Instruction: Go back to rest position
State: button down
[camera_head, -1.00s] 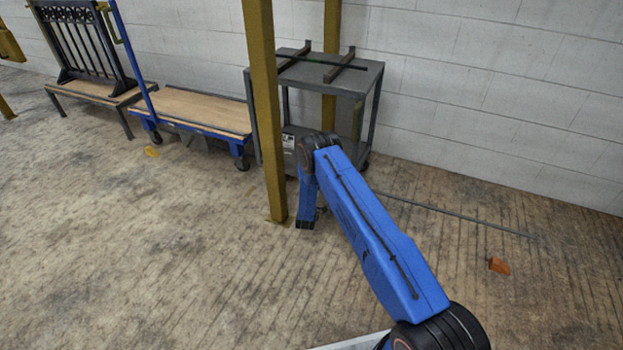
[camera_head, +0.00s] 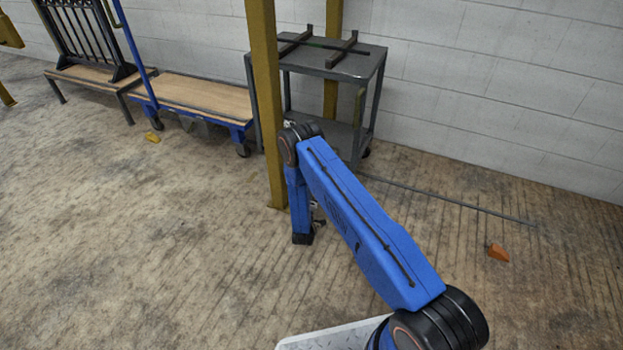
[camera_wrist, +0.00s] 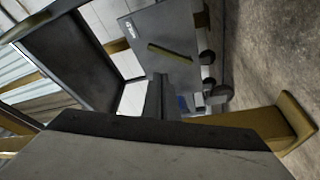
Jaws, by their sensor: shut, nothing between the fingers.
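My gripper (camera_wrist: 162,98) shows in the wrist view as a narrow dark grey shape in the middle, with its fingers shut and empty. In the head view my blue arm reaches up and left from the lower right, and its far link hangs down beside the yellow post. The gripper is mostly hidden there behind that link. The grey cart (camera_head: 340,68) stands behind it against the wall, with dark bars lying on its top. I see no contact between the gripper and anything.
A yellow post (camera_head: 264,110) rises just left of my arm. A long thin rod (camera_head: 440,198) and an orange block (camera_head: 497,252) lie right. The left foreground floor is clear.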

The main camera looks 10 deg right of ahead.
jog(key=w+a+r+m+g+y, duration=0.1)
jog(key=w+r+m+g, duration=0.15)
jog(key=r, duration=0.75)
jog(key=w+r+m+g+y, duration=0.1)
jog(key=w+r+y, duration=0.15)
jog(key=r, duration=0.85)
jog(key=s+r+m+g+y, duration=0.15)
jog(key=s+r, duration=0.35)
jog(key=r, duration=0.6)
jog(key=s+r+m+g+y, duration=0.15)
jog(key=s+r, duration=0.25)
jog(key=r, duration=0.7)
jog(key=s+d+r+g, duration=0.1)
jog(key=s+r, duration=0.3)
jog(key=s, duration=0.4)
jog(key=s+d+r+g+y, duration=0.1)
jog(key=s+d+r, duration=0.1)
jog(key=s+r, duration=0.35)
jog(key=s+d+r+g, duration=0.1)
jog(key=s+r+g, duration=0.1)
jog(key=s, duration=0.8)
jog(key=s+d+m+g, duration=0.1)
jog(key=s+d, duration=0.2)
jog(key=s, duration=1.2)
jog(key=s+d+m+g+h, duration=0.1)
jog(key=s+d+g, duration=0.1)
jog(key=s, duration=1.3)
jog(key=shift+d+r+m, duration=0.35)
jog(key=shift+d+r, duration=0.05)
jog(key=shift+r, duration=0.05)
